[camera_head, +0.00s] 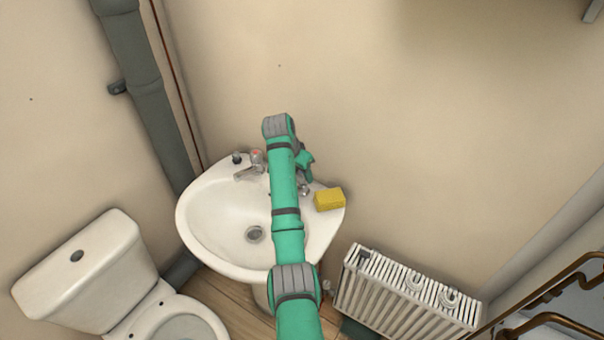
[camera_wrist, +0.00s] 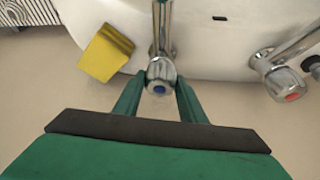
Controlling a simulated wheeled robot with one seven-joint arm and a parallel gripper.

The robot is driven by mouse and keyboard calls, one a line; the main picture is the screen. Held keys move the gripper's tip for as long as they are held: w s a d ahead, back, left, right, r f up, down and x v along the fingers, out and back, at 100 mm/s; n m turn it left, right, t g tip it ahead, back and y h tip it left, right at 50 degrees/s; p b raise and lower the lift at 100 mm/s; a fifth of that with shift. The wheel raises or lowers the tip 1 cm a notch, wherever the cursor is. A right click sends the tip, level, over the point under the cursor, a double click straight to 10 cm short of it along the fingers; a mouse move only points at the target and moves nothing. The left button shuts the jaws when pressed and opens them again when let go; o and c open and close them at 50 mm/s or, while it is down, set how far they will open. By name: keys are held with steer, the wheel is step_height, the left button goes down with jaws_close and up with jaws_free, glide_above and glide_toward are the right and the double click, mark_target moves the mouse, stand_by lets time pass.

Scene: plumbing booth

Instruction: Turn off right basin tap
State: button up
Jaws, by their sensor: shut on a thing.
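The right basin tap (camera_wrist: 161,75) is a chrome tap with a blue dot on its knob. In the wrist view it sits between the two green fingers of my gripper (camera_wrist: 158,98), which is shut on the knob. In the head view my arm hides most of this tap, and only a bit of its chrome (camera_head: 304,190) shows below my gripper (camera_head: 305,176). The white basin (camera_head: 205,215) is fixed at the wall. I cannot tell whether water runs from the right tap.
The left tap (camera_head: 254,160) has a red dot, seen in the wrist view (camera_wrist: 290,84). A yellow sponge (camera_head: 329,199) lies on the basin's right rim, close to the gripped tap. A toilet (camera_head: 85,270) stands left and a white radiator (camera_head: 405,295) right.

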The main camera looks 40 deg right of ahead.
steer(key=m+g, duration=0.1)
steer(key=m, duration=0.1)
steer(key=m+g, duration=0.1)
steer(key=m, duration=0.2)
steer(key=shift+w+r, duration=0.15)
steer(key=shift+r, duration=0.05)
steer(key=shift+d+m, duration=0.1)
steer(key=shift+m, duration=0.2)
steer(key=o, duration=1.1)
steer(key=shift+f, duration=0.1)
steer(key=shift+c, duration=0.2)
steer(key=v, duration=1)
steer(key=shift+a+r, duration=0.3)
steer(key=shift+r, duration=0.05)
